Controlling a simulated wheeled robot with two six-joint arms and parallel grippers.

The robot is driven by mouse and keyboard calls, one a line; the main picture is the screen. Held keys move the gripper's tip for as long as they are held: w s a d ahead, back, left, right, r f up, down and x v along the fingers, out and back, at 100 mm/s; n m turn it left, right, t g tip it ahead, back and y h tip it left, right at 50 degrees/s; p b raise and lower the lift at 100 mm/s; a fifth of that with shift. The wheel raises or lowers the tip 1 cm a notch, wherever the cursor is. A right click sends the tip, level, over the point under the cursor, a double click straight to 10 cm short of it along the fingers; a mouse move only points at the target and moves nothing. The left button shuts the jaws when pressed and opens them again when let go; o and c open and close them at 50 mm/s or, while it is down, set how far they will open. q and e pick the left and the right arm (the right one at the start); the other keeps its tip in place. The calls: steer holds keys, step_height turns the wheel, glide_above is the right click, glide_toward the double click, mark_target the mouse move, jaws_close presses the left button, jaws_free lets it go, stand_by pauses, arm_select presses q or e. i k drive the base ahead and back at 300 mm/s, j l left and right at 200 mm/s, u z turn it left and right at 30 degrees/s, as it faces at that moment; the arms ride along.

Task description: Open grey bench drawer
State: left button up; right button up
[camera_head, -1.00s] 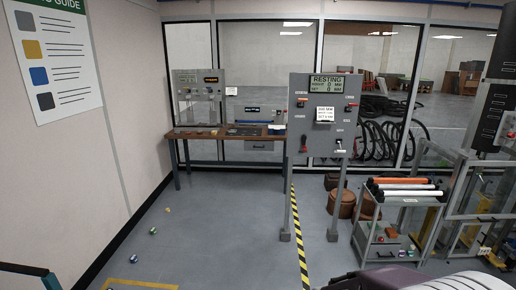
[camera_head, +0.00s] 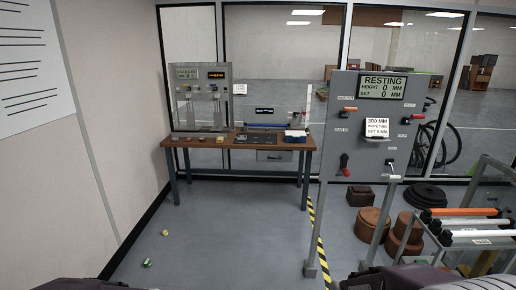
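The grey bench drawer (camera_head: 274,156) hangs under the top of the wooden bench (camera_head: 188,141), toward its right end. It looks shut, with a small dark handle on its front. The bench stands ahead of me by the glass wall, some way off. Dark rounded parts that look like my own arms show at the bottom left and bottom right edges. Neither gripper's fingers are in view.
A grey control panel (camera_head: 347,140) on posts stands right of the bench. A cart with rolls (camera_head: 465,212) and brown round blocks (camera_head: 372,226) are further right. Small items (camera_head: 147,263) lie on the floor at left. The floor before the bench is otherwise clear.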

mark_target(262, 156)
steer(key=i, duration=1.25)
steer(key=i+l, duration=0.15)
steer(key=i, duration=1.15)
steer(key=i+l, duration=0.25)
steer(key=i, duration=0.35)
steer(key=i+l+z, duration=0.15)
steer(key=i, duration=0.4)
steer(key=i+l, duration=0.25)
steer(key=i, duration=0.35)
steer(key=l+z, duration=0.05)
